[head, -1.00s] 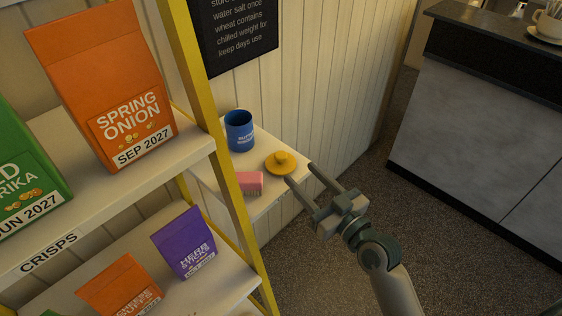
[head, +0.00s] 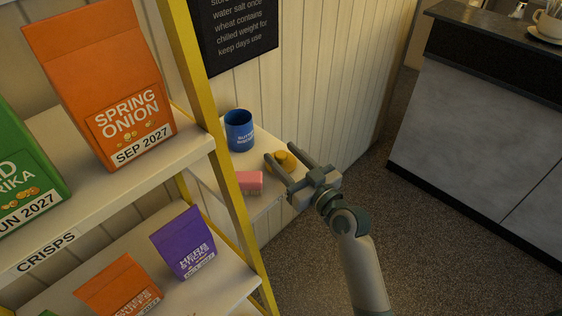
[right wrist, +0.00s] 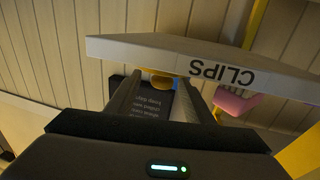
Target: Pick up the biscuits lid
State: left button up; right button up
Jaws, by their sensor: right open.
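The yellow round lid with a knob (head: 284,161) lies on the small white side shelf, to the right of an open blue canister (head: 239,131). The canister's small lettering is hard to read. My right gripper (head: 280,150) is open, with its two fingers reaching over the lid, one on each side of the knob in the picture. They partly hide the lid. In the right wrist view the lid (right wrist: 162,79) shows between the open fingers, partly cut off by the shelf edge. I cannot tell whether they touch it. My left gripper is out of view.
A pink brush (head: 249,182) lies close to the lid, and it shows in the right wrist view (right wrist: 235,102). A yellow shelf post (head: 220,160) and crisps shelves (head: 75,205) stand to the left. The wall is behind. Floor to the right is clear.

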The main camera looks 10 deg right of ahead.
aim_at(273, 153)
jog(key=shift+b+x, duration=0.35)
jog(key=shift+x, duration=2.25)
jog(key=shift+s+a, duration=0.1)
grip_shut()
jog(key=shift+r, duration=0.15)
